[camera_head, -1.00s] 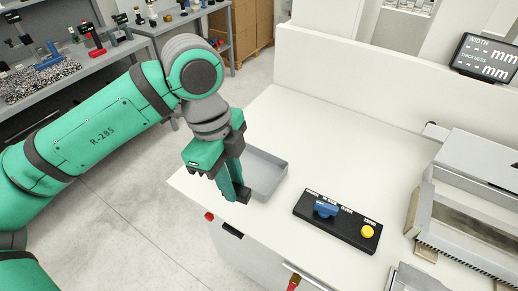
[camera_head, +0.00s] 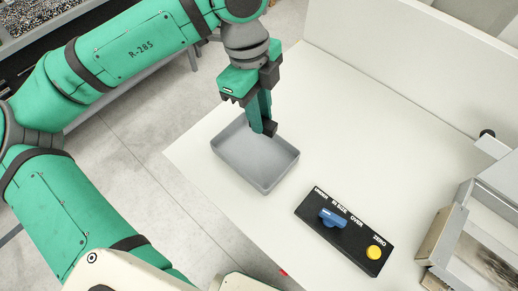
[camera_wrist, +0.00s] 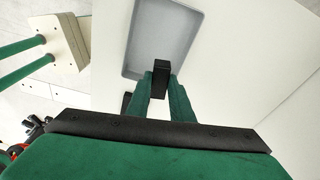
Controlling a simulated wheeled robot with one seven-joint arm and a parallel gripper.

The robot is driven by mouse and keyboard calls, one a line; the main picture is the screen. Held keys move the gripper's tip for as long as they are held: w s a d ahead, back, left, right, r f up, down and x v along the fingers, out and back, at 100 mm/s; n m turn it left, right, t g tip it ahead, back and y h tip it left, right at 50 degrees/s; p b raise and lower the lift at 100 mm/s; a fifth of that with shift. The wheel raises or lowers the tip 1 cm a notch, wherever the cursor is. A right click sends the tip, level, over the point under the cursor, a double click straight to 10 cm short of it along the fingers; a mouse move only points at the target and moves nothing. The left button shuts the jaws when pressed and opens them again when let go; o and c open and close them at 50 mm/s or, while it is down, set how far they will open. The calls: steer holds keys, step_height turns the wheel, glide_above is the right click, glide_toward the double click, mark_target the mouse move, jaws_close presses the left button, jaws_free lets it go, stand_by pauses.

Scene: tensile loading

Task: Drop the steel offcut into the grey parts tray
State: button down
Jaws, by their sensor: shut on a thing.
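The grey parts tray (camera_head: 240,157) lies on the white worktop, and its inside looks empty where it shows. In the wrist view the tray (camera_wrist: 165,28) is ahead of the fingertips. My gripper (camera_head: 268,128) points down at the tray's far right side, with its fingers close together. The height above the tray is hard to judge.
A black control box (camera_head: 345,230) with a blue knob (camera_head: 333,217) and a yellow button (camera_head: 374,253) lies right of the tray. A grey machine (camera_head: 470,240) stands at the far right. The worktop (camera_head: 345,120) behind is clear.

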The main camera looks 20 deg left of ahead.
steer(key=shift+f, duration=2.05)
steer(key=c, duration=1.5)
jaws_free()
steer(key=r, duration=0.3)
steer(key=a+r, duration=0.1)
steer(key=r, duration=0.6)
steer(key=shift+w+a+r, duration=0.1)
steer(key=shift+a+r, duration=0.2)
steer(key=shift+r, duration=0.05)
